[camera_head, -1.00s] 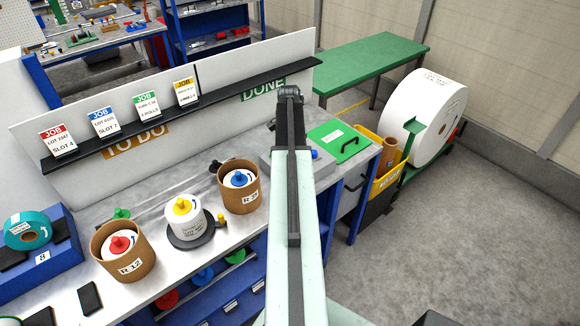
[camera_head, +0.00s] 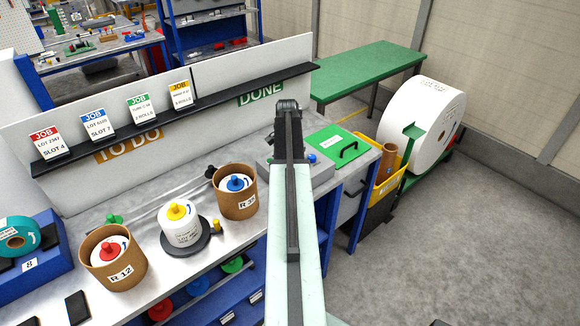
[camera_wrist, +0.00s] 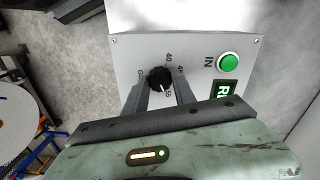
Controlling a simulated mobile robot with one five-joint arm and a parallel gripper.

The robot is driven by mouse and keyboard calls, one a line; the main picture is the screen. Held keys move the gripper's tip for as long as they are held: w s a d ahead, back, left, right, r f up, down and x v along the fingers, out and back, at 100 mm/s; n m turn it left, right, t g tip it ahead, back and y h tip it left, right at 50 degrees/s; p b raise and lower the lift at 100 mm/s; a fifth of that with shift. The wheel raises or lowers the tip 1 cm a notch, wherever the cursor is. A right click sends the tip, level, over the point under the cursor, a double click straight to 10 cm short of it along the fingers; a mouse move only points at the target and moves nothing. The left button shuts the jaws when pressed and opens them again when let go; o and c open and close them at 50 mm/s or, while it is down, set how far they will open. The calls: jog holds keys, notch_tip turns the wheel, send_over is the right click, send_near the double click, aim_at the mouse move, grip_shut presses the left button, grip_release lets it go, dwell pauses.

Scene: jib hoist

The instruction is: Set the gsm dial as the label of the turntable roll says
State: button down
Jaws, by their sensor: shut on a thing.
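The gsm dial (camera_wrist: 160,78) is a black knob on a grey panel (camera_wrist: 135,50) in the wrist view, with printed numbers around it. Its white mark points down in the picture, towards a number that looks like 55 or 35. My gripper (camera_wrist: 161,88) is shut on the dial, one finger on each side of it. The turntable roll (camera_head: 182,232) is white with a yellow plug and stands on a dark round turntable (camera_head: 206,236) in the head view. The print on its label is too small to read. In the head view my arm hides the dial and fingers.
Beside the dial are a green button (camera_wrist: 229,63) marked IN and a lit green display (camera_wrist: 223,90), partly covered. Cardboard tubs marked R 12 (camera_head: 120,275) and R 3-something (camera_head: 245,205) flank the turntable. A green board (camera_head: 335,146) lies on the bench's right end.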

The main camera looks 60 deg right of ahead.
jog(key=n, duration=0.4)
jog(key=shift+n, duration=2.2)
jog(key=c, duration=1)
grip_release()
jog(key=shift+c, duration=0.2)
